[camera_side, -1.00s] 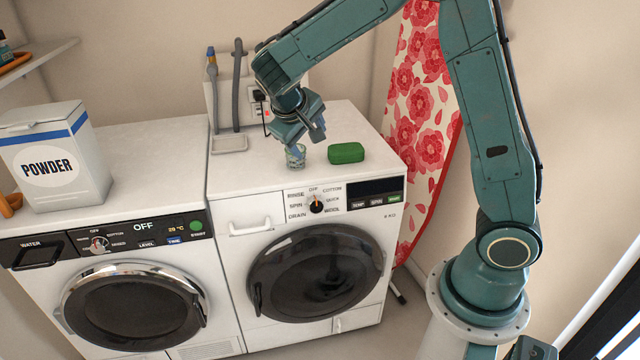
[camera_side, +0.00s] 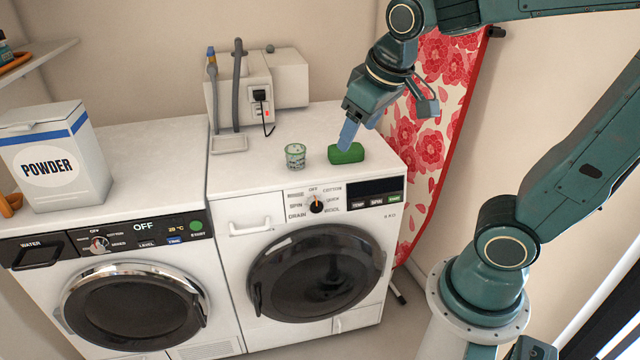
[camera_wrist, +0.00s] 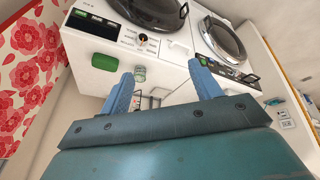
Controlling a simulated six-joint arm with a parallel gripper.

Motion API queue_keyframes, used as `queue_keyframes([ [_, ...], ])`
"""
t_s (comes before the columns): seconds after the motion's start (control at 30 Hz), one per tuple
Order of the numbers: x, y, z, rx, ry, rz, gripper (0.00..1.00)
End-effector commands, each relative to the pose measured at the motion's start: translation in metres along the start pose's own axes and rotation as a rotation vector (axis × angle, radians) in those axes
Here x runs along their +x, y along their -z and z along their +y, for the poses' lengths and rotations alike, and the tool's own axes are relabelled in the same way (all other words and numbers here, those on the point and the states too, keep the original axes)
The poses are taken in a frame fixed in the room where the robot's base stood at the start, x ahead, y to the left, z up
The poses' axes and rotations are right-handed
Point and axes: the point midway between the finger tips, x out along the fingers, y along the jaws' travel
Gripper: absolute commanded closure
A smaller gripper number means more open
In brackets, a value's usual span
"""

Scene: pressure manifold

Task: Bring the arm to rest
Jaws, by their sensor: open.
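My gripper (camera_side: 382,118) hangs above the right end of the right-hand washing machine (camera_side: 226,190) in the side view. One blue finger appears in front of the green block (camera_side: 349,153), though I cannot tell whether it touches. In the wrist view the two fingers of my gripper (camera_wrist: 165,92) are spread wide with nothing held between them. The small glass cup (camera_side: 295,156) stands upright on the machine top, left of the green block. The cup (camera_wrist: 140,74) and the green block (camera_wrist: 105,62) also show in the wrist view.
A second washing machine (camera_side: 140,140) stands at left with a powder box (camera_side: 60,180) on it. A grey box with a plug and hoses (camera_side: 258,80) is against the back wall. A floral ironing board (camera_side: 430,140) leans at right, close behind my gripper.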

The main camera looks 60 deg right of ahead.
Motion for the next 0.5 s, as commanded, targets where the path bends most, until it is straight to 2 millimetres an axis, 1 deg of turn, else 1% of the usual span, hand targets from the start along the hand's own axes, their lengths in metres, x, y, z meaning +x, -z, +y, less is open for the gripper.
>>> queue_keyframes([
  [0.1, -0.013, -0.020, -0.005, -0.012, 0.045, 0.031, 0.37],
  [0.3, -0.028, -0.052, -0.017, -0.044, 0.113, 0.072, 0.37],
  [0.5, -0.035, -0.074, -0.025, -0.070, 0.154, 0.097, 0.37],
])
